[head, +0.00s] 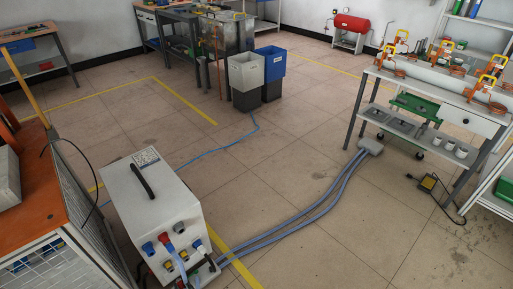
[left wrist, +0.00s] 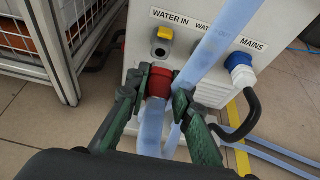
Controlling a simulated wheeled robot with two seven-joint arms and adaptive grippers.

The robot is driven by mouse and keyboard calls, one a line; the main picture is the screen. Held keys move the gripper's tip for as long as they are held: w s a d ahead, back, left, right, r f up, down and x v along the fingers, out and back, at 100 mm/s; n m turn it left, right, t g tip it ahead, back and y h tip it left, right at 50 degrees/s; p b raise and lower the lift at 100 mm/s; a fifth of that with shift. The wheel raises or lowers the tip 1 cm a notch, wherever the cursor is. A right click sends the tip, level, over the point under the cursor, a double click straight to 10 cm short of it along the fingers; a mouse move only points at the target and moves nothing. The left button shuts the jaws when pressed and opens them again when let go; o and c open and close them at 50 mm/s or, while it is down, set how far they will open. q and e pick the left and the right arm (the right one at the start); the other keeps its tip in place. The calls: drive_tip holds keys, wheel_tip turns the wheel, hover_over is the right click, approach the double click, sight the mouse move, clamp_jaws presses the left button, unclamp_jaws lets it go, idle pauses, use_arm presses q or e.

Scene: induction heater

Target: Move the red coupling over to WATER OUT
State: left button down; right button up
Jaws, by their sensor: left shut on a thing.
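The red coupling (left wrist: 159,84) is between the green fingers of my left gripper (left wrist: 158,92), with a pale blue hose (left wrist: 151,128) below it. The gripper is shut on it. In the left wrist view the coupling is just below the WATER IN socket (left wrist: 160,48), which has a yellow part on top; I cannot tell whether they touch. The WATER OUT label (left wrist: 203,27) is partly covered by a second pale blue hose (left wrist: 217,52), and its socket is hidden. The heater box (head: 148,196) stands at lower left in the head view. My right gripper is not in view.
A blue MAINS plug (left wrist: 238,68) with a black cable is right of the hose. An orange-topped bench with a mesh side (head: 66,190) stands close left of the heater. Blue hoses (head: 300,218) run across the floor to the right.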

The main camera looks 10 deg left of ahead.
use_arm(q)
drive_tip(key=shift+s+d+r+m+p, duration=0.3)
drive_tip(key=shift+s+d+r, duration=0.05)
drive_tip(key=shift+r, duration=0.15)
drive_tip(key=shift+d+r+m+p, duration=0.2)
drive_tip(key=shift+m+p, duration=0.1)
drive_tip(key=shift+m, duration=0.2)
drive_tip(key=shift+s+f+m+t+h, duration=0.2)
drive_tip(key=shift+s+m+t+h, duration=0.15)
drive_tip(key=shift+m, duration=0.35)
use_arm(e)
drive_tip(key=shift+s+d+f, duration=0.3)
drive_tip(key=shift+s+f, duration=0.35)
use_arm(q)
drive_tip(key=shift+f, duration=0.25)
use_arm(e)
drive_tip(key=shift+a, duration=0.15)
